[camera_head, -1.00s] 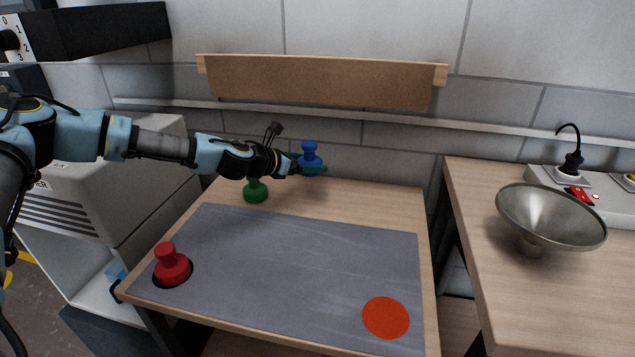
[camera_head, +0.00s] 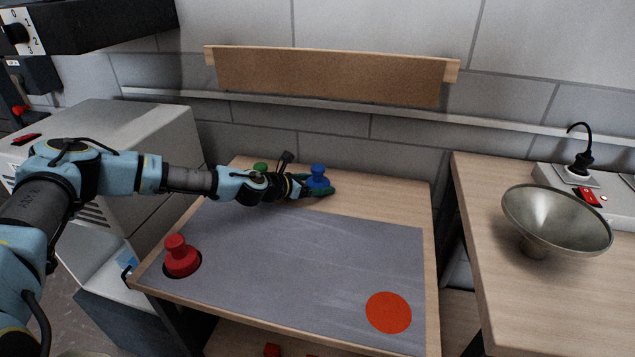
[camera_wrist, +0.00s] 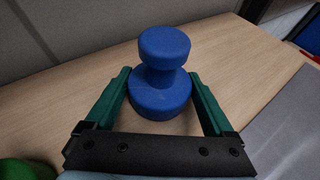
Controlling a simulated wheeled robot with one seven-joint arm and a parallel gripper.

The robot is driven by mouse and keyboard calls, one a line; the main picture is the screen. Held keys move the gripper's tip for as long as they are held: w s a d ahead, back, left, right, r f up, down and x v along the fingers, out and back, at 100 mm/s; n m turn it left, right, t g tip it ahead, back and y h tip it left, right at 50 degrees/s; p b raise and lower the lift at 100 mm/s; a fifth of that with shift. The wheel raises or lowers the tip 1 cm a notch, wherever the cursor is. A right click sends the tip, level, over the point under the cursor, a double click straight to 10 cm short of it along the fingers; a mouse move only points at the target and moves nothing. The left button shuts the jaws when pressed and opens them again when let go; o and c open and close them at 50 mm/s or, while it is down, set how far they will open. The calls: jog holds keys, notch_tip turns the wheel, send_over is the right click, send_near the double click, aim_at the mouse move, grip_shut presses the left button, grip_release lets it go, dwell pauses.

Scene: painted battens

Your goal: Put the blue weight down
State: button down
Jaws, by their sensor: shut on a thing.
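The blue weight (camera_head: 318,176) is a spool shape with a knob on a wide round base. It stands upright between the green fingers of my gripper (camera_head: 318,190) near the back of the wooden table. In the wrist view the blue weight (camera_wrist: 163,80) sits between the two fingers of my gripper (camera_wrist: 160,100), which are shut on its base. It looks to be at or just above the tabletop; the head view does not show clearly whether it touches.
A green weight (camera_head: 261,168) stands left of the blue one, partly behind my arm. A red weight (camera_head: 181,257) stands at the front left of the grey mat (camera_head: 300,255). The mat has an orange-red disc (camera_head: 388,312). A metal funnel (camera_head: 556,222) is on the right table.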

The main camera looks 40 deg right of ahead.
grip_release()
jog(key=b+v, duration=0.3)
jog(key=v, duration=0.9)
jog(key=shift+s+r, duration=0.1)
dwell(0.4)
